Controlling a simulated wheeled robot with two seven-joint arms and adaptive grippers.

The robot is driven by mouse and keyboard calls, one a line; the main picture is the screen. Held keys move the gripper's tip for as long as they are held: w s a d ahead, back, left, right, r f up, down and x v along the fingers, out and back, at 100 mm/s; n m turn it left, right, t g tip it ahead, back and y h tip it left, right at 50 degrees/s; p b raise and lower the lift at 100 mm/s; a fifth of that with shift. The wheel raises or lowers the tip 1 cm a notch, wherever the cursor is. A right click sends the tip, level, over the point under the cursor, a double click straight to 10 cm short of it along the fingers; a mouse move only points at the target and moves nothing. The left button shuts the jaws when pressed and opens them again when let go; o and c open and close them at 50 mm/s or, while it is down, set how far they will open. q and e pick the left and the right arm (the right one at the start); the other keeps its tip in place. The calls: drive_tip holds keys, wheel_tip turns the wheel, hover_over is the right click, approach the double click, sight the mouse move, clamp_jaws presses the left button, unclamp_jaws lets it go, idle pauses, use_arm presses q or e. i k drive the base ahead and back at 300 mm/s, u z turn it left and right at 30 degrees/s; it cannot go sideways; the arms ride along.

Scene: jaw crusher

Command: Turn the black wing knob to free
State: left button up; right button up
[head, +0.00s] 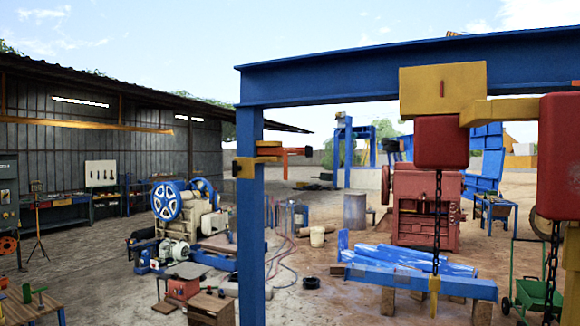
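I cannot make out a black wing knob anywhere in the head view. A white machine with blue flywheels (172,203), possibly a jaw crusher, stands left of the middle distance. A large dull red machine (422,200) stands further back on the right. Any knob on either is too small to tell at this distance. Neither of my grippers nor my arms is in view.
A blue gantry post (250,220) stands close ahead, its beam (400,68) crossing the upper right with red hoist blocks (442,140) and hanging chains. Blue steel parts (420,275) lie on blocks. A wooden table (35,308) is at lower left. Hoses (285,265) cross the ground.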

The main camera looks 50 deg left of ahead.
sight(234, 168)
drive_tip(key=u, duration=2.25)
drive_tip(key=k, duration=0.55)
drive_tip(key=z, duration=0.4)
drive_tip(key=i, duration=1.45)
drive_tip(key=u, duration=0.55)
